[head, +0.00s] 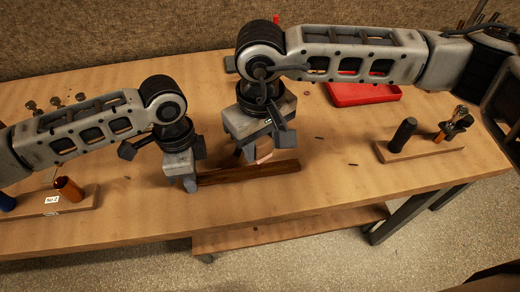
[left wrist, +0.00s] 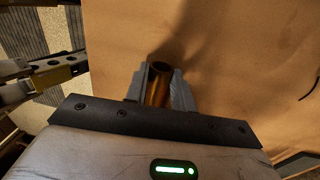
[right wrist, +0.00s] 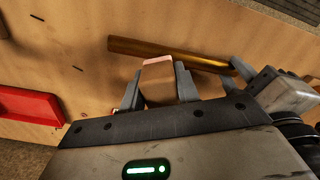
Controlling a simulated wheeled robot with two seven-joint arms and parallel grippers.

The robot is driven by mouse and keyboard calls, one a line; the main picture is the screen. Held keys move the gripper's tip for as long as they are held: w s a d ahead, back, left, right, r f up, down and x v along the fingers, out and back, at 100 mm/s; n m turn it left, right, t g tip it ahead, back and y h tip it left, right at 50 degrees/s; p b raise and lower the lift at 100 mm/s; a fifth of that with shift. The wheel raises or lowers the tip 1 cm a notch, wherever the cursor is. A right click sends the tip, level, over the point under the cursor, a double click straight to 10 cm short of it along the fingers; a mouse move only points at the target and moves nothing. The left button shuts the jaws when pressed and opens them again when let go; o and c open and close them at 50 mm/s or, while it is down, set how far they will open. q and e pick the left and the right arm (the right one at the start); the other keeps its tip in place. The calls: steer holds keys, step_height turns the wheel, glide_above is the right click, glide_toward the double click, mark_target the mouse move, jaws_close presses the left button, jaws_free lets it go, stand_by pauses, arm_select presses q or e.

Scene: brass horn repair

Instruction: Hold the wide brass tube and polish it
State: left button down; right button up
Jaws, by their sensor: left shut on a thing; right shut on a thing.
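The wide brass tube (head: 245,173) lies level, low over the front middle of the table. My left gripper (head: 190,183) is shut on its left end. In the left wrist view the tube's open end (left wrist: 160,69) shows between the two fingers (left wrist: 156,88). My right gripper (head: 258,150) is shut on a tan block with a pinkish end (head: 264,150), just behind the tube's middle. In the right wrist view the block (right wrist: 158,82) sits between the fingers (right wrist: 158,88), with its end close to the tube (right wrist: 165,50). I cannot tell whether they touch.
A red tray (head: 362,94) lies at the back right. A wooden stand (head: 420,147) on the right holds a dark cylinder (head: 403,133) and other pieces. Another stand (head: 72,205) at left holds an orange-brown tube (head: 68,188). Small dark bits lie about. The table's front right is clear.

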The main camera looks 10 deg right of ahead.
steer(key=shift+r, duration=0.45)
steer(key=shift+r, duration=0.1)
steer(key=shift+r, duration=1.4)
arm_select(q)
steer(key=c, duration=1.1)
jaws_free()
step_height(320, 180, up, 12)
steer(key=w, duration=0.1)
